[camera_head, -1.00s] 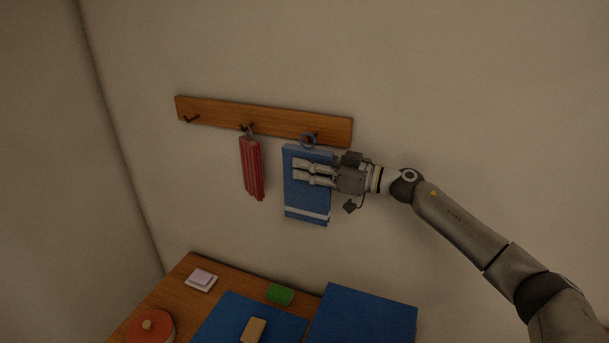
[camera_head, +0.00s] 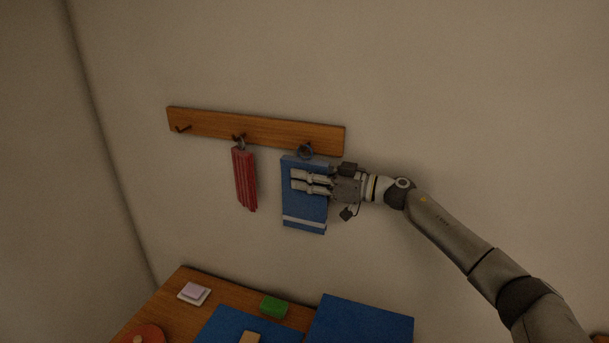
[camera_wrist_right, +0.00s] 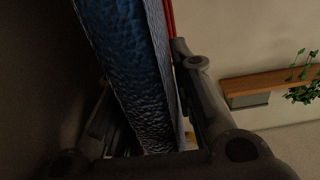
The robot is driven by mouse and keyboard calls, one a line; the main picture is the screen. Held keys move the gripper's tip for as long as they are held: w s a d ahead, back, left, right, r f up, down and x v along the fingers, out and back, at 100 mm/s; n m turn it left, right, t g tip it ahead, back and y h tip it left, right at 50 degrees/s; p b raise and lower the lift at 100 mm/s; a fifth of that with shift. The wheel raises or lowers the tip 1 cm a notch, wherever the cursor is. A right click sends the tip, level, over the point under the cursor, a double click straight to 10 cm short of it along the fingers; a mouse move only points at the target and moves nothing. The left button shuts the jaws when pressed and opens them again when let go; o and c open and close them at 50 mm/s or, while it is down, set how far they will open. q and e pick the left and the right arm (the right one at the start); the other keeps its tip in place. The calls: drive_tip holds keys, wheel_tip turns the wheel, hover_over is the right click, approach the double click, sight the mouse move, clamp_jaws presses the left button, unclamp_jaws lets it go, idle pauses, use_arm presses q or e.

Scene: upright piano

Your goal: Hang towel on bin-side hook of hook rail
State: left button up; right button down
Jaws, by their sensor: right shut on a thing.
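The blue towel (camera_head: 303,207) has a white stripe near its lower edge and a loop (camera_head: 305,151) at its top. It hangs upright in front of the right part of the wooden hook rail (camera_head: 262,132). My right gripper (camera_head: 312,183) is shut on the towel from the right side. The towel's loop is at the right hook; I cannot tell whether it is over the hook. The right wrist view shows the blue towel (camera_wrist_right: 135,70) between the fingers. The left hook (camera_head: 183,128) is bare. My left gripper is not in view.
A red striped cloth (camera_head: 244,180) hangs on the middle hook. Below is a wooden table (camera_head: 170,300) with blue flat things (camera_head: 362,325), a green block (camera_head: 274,306), a white and pink stack (camera_head: 194,293) and a red round thing (camera_head: 142,335). The wall right of the rail is clear.

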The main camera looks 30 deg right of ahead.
idle(0.4)
drive_tip(key=c, duration=1.2)
unclamp_jaws()
drive_tip(key=shift+o, duration=0.2)
drive_tip(key=v, duration=1.2)
drive_tip(key=shift+s+r, duration=0.1)
